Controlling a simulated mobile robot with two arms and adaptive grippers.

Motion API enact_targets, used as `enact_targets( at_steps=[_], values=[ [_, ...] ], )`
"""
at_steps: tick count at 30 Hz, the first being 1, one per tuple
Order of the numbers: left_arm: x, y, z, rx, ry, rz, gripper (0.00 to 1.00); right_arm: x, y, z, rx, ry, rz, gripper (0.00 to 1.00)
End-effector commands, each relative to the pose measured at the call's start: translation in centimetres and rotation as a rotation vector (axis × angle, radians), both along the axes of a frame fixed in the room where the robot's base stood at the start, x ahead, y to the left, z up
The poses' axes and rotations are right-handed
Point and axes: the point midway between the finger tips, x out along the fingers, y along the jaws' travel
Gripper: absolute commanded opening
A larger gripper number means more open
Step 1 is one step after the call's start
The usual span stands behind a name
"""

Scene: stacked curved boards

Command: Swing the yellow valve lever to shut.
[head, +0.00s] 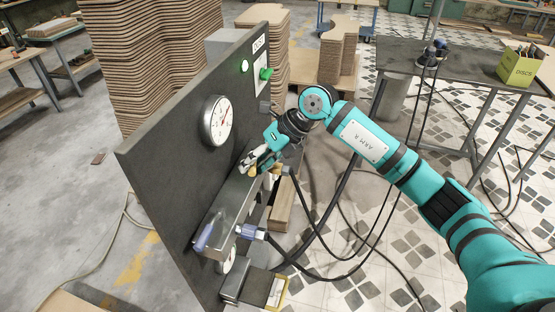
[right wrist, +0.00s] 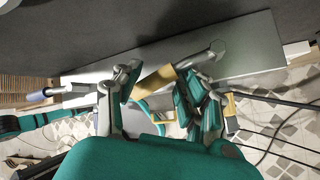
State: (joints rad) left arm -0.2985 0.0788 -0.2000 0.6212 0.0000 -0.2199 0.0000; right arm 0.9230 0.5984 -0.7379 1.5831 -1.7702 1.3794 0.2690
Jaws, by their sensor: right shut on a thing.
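The yellow valve lever (right wrist: 155,81) sits between the fingers of my right gripper (right wrist: 158,88) in the right wrist view. My right gripper (head: 256,160) is shut on it; in the head view, the hand hides most of the lever. The lever is by the upper end of a grey metal block (head: 228,205) on the dark upright panel (head: 172,160). A blue-handled lever (head: 203,237) is at the block's lower end; its blue grip also shows in the right wrist view (right wrist: 36,96). My left gripper is not in view.
A round gauge (head: 217,122) and a green switch (head: 266,73) are on the panel above the block. Black hoses (head: 330,268) hang right of it. Stacks of curved boards (head: 150,60) stand behind. A dark table (head: 400,55) with a green box (head: 519,65) is at right.

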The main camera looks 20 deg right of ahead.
Motion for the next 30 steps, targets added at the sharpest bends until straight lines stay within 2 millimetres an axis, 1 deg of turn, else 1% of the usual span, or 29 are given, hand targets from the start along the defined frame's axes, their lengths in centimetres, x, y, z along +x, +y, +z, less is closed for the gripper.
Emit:
enact_targets(
  at_steps=[1, 2, 3, 17, 30],
  values=[
    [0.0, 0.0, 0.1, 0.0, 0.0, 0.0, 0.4, 0.2, 1.5, 1.7, 0.041, -0.038, 0.019, 0.06],
    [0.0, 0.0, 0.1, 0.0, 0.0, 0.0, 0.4, 0.3, 1.5, 1.7, 0.042, -0.039, 0.019, 0.06],
    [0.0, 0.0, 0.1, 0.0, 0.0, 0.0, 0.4, 0.3, 1.5, 1.7, 0.042, -0.039, 0.019, 0.4],
    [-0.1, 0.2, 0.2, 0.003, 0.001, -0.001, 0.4, 0.3, 1.3, 1.9, 0.04, -0.041, 0.016, 0.4],
    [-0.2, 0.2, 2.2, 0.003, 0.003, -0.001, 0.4, -0.6, -1.4, 5.3, 0.037, -0.041, 0.013, 0.4]
  ],
)
